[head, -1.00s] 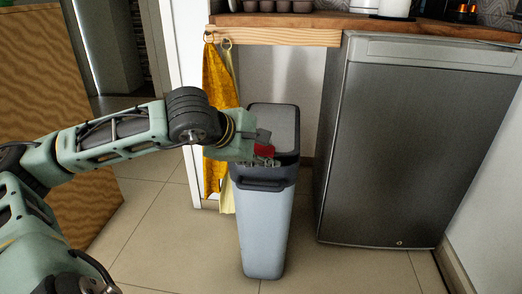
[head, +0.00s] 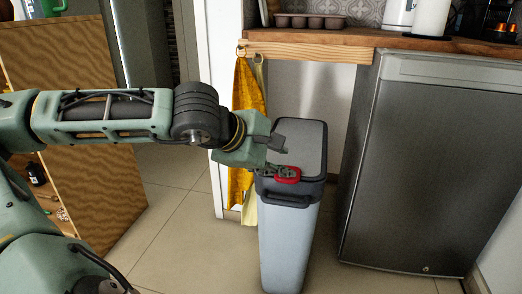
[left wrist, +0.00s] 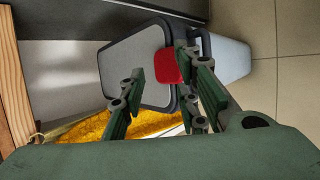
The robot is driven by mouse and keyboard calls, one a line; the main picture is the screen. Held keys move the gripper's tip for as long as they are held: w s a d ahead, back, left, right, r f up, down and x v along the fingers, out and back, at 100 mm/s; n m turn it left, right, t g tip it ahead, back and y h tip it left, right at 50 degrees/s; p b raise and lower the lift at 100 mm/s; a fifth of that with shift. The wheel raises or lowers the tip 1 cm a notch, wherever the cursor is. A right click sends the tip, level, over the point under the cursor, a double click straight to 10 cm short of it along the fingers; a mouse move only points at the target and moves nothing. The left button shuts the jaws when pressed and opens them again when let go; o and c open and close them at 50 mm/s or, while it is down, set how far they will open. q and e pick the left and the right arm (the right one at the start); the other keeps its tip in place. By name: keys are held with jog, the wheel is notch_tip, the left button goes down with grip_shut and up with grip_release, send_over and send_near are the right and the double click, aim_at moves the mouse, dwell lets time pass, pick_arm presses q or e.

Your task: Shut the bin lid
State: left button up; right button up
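The bin (head: 285,240) is a tall light grey-blue body with a dark rim and a front handle. Its grey lid (head: 304,140) appears to lie flat in the dark rim; I cannot tell whether it is latched. A red patch (head: 288,175) is at the lid's front edge. My left gripper (head: 279,158) is over the lid's front left part, close to the red patch. In the left wrist view its fingers (left wrist: 160,75) are apart with nothing between them, and the lid (left wrist: 135,65) and red patch (left wrist: 167,66) show beyond. Contact cannot be told. My right gripper is not in view.
A dark grey fridge (head: 420,170) stands right of the bin. A wooden counter (head: 340,40) runs above and behind. Yellow towels (head: 243,130) hang left of the bin. A wooden cabinet (head: 90,110) is at the left. The tiled floor (head: 190,240) in front is clear.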

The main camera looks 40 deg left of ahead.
pick_arm(q)
jog(key=v, duration=0.6)
jog(key=shift+s, duration=0.2)
jog(key=shift+d, duration=0.1)
